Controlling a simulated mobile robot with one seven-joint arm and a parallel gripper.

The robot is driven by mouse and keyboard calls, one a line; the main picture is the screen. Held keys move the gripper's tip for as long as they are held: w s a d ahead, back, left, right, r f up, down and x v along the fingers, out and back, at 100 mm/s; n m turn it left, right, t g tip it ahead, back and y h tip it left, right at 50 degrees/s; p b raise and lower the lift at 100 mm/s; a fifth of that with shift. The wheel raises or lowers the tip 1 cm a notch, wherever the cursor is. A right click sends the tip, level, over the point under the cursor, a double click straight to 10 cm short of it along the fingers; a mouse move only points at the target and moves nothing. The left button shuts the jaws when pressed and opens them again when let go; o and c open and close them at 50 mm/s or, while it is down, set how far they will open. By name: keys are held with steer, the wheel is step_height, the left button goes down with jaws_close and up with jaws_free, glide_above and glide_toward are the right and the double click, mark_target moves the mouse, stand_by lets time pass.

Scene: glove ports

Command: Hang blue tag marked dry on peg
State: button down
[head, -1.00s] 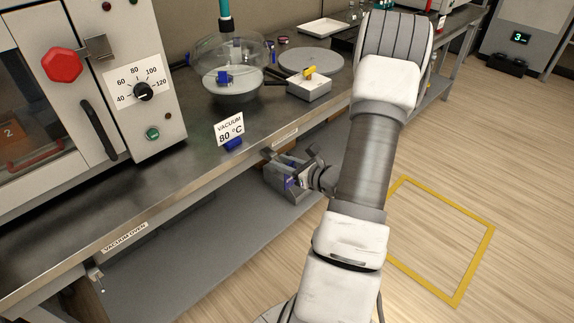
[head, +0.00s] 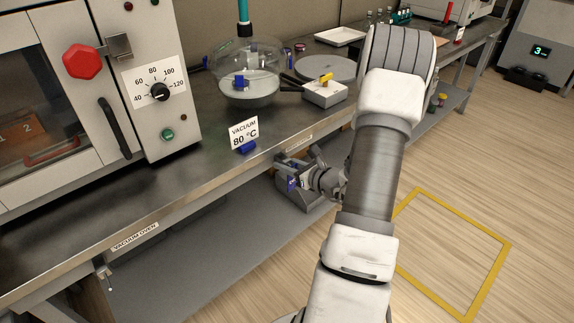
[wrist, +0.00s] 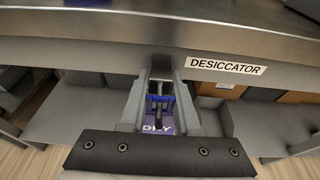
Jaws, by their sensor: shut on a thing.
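The blue tag (wrist: 165,129) with pale letters that read as DRY, partly covered, is between the fingers of my gripper (wrist: 161,78) in the wrist view. My gripper is shut on it, just in front of and below the bench's front edge, left of the DESICCATOR label (wrist: 226,65). In the head view my gripper (head: 292,184) and a bit of blue show small below that edge. A small metal peg-like fitting (head: 107,276) hangs below the VACUUM OVEN label (head: 135,236).
The steel bench (head: 190,190) runs along the left, with a lower shelf (head: 190,260) under it. On top stand the oven (head: 150,60), a VACUUM 80 °C sign (head: 244,133), a glass desiccator (head: 250,75) and a small box (head: 324,94). Floor at right is open.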

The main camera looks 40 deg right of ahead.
stand_by(0.4)
steer(key=c, duration=0.5)
jaws_free()
steer(key=shift+c, duration=0.2)
steer(key=shift+s, duration=0.1)
steer(key=p+v, duration=0.3)
steer(key=v, duration=1.4)
steer(key=shift+p, duration=0.3)
steer(key=shift+s+d+r, duration=0.1)
steer(key=shift+r, duration=0.05)
